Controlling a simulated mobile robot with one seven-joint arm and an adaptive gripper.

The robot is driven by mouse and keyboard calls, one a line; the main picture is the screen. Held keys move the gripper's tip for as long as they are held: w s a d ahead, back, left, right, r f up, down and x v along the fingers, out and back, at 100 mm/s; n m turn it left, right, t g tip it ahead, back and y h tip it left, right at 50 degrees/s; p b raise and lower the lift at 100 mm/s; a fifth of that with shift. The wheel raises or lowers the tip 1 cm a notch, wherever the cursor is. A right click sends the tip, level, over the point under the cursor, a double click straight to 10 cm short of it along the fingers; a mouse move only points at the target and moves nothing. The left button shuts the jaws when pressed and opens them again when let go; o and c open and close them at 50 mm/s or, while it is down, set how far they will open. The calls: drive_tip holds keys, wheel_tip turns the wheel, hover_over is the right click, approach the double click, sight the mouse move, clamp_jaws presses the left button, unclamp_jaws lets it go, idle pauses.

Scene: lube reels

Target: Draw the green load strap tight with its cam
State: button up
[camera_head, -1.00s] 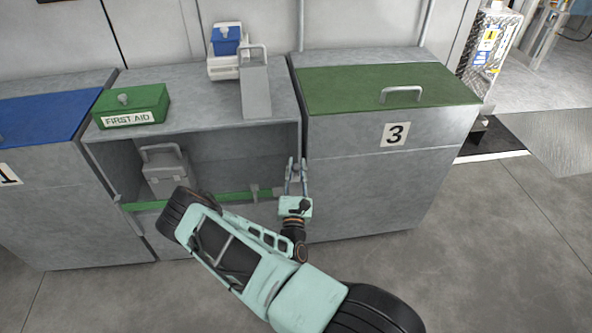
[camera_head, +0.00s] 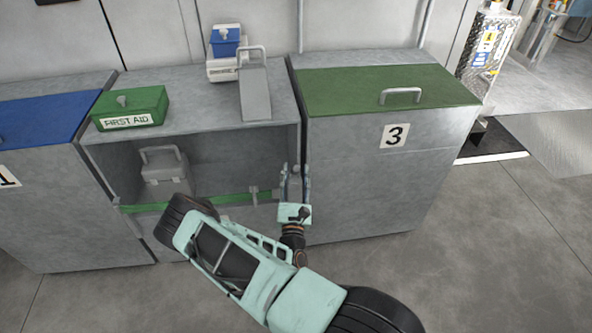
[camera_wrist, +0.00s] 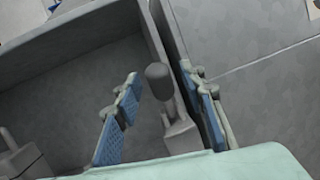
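The green load strap (camera_head: 228,198) runs across the open front of the middle cabinet, with a grey fitting (camera_head: 254,194) on it. My gripper (camera_head: 296,170) is at the strap's right end, by the cabinet's right edge. In the wrist view, my gripper (camera_wrist: 165,93) is open, its blue-padded fingers on either side of a grey lever with a dark rounded grip (camera_wrist: 158,82), which looks like the cam's handle. Gaps show between the grip and both fingers. The strap's right end is hidden by my gripper, and I cannot tell how taut the strap is.
A grey toolbox (camera_head: 164,170) stands inside the middle cabinet (camera_head: 190,82). A green first aid box (camera_head: 131,108) and a blue-and-white cooler (camera_head: 225,50) are on top. Cabinet 3 (camera_head: 430,150) stands close right of my gripper. The floor in front is clear.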

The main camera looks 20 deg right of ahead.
drive_tip(key=v, duration=1.1)
